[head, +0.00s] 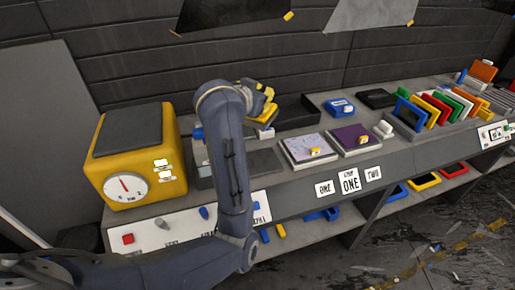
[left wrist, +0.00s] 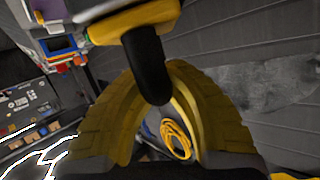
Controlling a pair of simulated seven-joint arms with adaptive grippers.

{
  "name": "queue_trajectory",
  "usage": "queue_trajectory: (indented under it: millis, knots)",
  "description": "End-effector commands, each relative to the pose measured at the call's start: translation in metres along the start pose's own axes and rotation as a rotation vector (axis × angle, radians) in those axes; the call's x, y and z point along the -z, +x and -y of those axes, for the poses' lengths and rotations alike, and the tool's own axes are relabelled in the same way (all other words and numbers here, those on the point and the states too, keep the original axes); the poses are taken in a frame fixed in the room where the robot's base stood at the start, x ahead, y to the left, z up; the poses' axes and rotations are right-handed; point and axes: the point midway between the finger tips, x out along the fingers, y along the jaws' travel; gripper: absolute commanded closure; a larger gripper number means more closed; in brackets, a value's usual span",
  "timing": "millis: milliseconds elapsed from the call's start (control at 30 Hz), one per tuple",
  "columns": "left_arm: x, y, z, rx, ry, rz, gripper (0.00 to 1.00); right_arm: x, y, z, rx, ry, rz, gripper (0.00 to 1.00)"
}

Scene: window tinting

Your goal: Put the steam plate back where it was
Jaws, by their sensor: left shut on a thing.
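My left gripper (head: 263,104) has yellow fingers and is above the back of the workbench, to the right of the yellow machine. In the left wrist view the fingers (left wrist: 160,82) close around the dark handle of the steam plate (left wrist: 135,22), which has a yellow body. The handle sits between the fingertips, and the plate's body extends beyond them. In the head view my arm and fingers hide most of the plate, so its exact outline is unclear. The right gripper is not in view.
The yellow machine with a dial (head: 125,187) stands at the left of the workbench. Two framed panels (head: 305,150) lie right of my arm. A rack of coloured plates (head: 408,125) stands further right. A blue item (head: 339,107) lies at the back.

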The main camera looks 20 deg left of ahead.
Motion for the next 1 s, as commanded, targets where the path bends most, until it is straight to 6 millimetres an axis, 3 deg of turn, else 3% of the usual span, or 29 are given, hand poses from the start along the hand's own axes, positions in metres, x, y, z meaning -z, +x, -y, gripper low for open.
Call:
queue_trajectory:
  millis: [500,1000]
  knots:
    - [-0.099,0.036,-0.021,-0.002,0.002,0.003,1.00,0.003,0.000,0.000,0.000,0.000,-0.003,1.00]
    - [-0.136,0.050,-0.029,-0.002,0.001,0.002,1.00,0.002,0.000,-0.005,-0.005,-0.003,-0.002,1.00]
